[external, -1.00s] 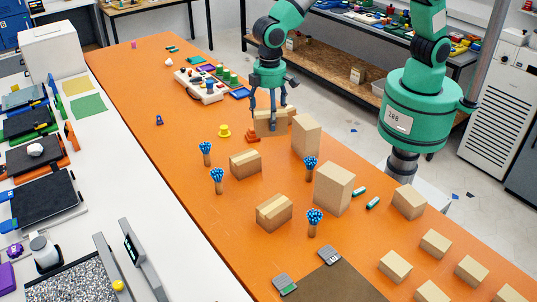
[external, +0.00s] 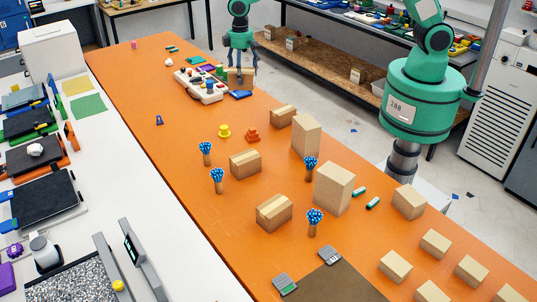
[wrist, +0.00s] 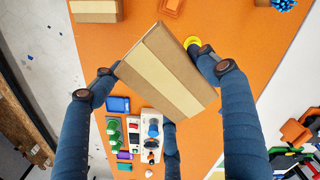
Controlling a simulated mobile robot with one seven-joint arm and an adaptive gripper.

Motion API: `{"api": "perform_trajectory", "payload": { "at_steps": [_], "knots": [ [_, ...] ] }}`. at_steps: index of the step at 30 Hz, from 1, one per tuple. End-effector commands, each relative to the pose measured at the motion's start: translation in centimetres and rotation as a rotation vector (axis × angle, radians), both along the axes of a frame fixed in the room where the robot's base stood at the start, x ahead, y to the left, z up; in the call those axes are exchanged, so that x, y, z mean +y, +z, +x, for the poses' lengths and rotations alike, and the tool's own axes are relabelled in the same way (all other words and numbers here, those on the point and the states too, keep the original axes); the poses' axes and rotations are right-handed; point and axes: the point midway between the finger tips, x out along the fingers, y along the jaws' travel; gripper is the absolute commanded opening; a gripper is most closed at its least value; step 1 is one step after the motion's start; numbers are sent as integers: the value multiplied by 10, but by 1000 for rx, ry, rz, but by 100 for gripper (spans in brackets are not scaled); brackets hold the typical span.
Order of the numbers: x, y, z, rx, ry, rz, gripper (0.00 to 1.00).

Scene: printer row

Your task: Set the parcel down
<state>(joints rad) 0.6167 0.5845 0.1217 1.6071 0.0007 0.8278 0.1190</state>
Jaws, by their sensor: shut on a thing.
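A small brown cardboard parcel with a pale tape strip (wrist: 168,72) is held between the fingers of my gripper (wrist: 158,78) in the wrist view. It sits turned at an angle across the fingers. In the external view my gripper (external: 240,66) is at the far part of the orange table, with the parcel (external: 238,75) partly hidden by the fingers. It appears to be above the table, near the white control panel (external: 200,86). The exact height cannot be told.
The orange table (external: 180,150) has more boxes, such as a taped parcel (external: 281,117) and a tall box (external: 306,136). A yellow piece (external: 224,131), an orange piece (external: 252,135) and a blue tray (external: 240,95) lie nearby. The table's left-middle part is mostly clear.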

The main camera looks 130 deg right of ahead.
Motion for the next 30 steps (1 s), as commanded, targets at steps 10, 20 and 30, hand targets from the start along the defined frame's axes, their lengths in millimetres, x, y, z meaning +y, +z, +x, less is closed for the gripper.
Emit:
{"api": "perform_trajectory", "payload": {
  "at_steps": [10,20,30],
  "knots": [
    [-51,-14,-35,3,-50,3,41],
    [-51,-85,-35,2,-50,2,41],
    [-51,-149,-34,1,-49,1,41]
  ]
}}
